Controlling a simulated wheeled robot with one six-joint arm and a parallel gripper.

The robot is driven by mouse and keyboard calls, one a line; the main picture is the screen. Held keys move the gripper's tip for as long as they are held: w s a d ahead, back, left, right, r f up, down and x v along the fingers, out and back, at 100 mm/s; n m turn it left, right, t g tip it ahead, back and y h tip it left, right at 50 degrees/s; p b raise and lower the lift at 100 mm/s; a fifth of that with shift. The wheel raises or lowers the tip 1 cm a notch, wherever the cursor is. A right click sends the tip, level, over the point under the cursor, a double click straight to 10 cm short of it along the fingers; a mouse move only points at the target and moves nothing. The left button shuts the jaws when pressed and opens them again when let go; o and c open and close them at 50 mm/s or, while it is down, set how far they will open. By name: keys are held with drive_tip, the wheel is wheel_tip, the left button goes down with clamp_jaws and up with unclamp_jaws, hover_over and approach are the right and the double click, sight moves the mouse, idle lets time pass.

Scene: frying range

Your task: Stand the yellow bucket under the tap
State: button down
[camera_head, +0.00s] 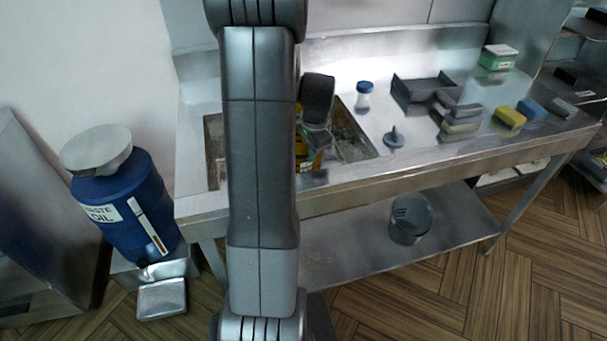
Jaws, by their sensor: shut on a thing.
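My gripper (316,142) is over the sink basin (352,142) in the steel counter, partly hidden behind my own arm. It is shut on a yellow thing (302,154) with a green patch, which appears to be the yellow bucket. Only slivers of it show; its handle, its base and whether it touches the basin are hidden. A blue waste oil drum (132,205) stands at the left with a grey lid.
The counter (420,165) carries a blue-capped jar (364,94), a dark open tray (420,90), a yellow block (509,117), a blue block (532,109) and a green-and-white box (498,57). A grey bucket (410,219) stands on the lower shelf. Wooden floor in front is clear.

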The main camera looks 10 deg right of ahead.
wheel_tip(320, 180, down, 7)
drive_tip(key=shift+f, duration=0.2)
idle(0.3)
drive_tip(key=shift+f, duration=0.15)
drive_tip(key=c, duration=1.5)
unclamp_jaws()
drive_tip(key=shift+c, duration=0.2)
wheel_tip(320, 180, up, 12)
drive_tip(key=s, duration=0.1)
drive_tip(key=shift+s+d, duration=0.25)
drive_tip(key=shift+s, duration=0.15)
